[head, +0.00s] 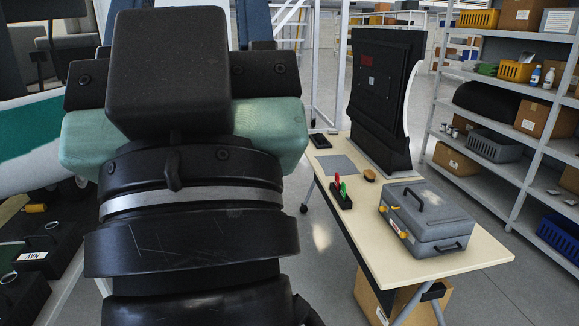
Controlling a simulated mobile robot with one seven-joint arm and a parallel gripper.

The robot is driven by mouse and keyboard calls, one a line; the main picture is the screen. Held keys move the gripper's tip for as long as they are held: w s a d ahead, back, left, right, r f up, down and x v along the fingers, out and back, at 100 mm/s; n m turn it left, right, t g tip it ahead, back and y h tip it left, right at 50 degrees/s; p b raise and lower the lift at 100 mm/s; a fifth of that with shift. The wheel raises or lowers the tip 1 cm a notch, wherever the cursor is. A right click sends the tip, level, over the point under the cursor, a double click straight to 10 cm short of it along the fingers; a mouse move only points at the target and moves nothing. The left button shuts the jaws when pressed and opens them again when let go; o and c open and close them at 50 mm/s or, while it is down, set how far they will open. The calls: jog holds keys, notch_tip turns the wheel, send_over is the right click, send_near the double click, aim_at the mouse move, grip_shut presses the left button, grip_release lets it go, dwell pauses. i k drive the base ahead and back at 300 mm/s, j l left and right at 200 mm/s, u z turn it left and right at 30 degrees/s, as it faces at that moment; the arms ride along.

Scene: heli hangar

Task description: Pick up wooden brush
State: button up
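A small rounded brown object (370,174), which looks like the wooden brush, lies on the pale table (468,256). My arm fills the left half of the head view, to the left of the table. My gripper's fingers do not show.
A grey toolbox (425,217) stands on the table's near right. A black holder (340,192) with red and green items is left of the brown object. Shelves (490,150) line the right. A cardboard box (372,298) is under the table.

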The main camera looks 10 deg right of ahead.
aim_at(369, 175)
jog(key=i+j, duration=0.1)
jog(key=i, duration=2.1)
jog(key=i+l+z, duration=0.1)
jog(key=i+z, duration=0.3)
jog(key=i, duration=0.4)
jog(key=i+j+z, duration=0.15)
jog(key=i+z, duration=0.25)
jog(key=i, duration=0.35)
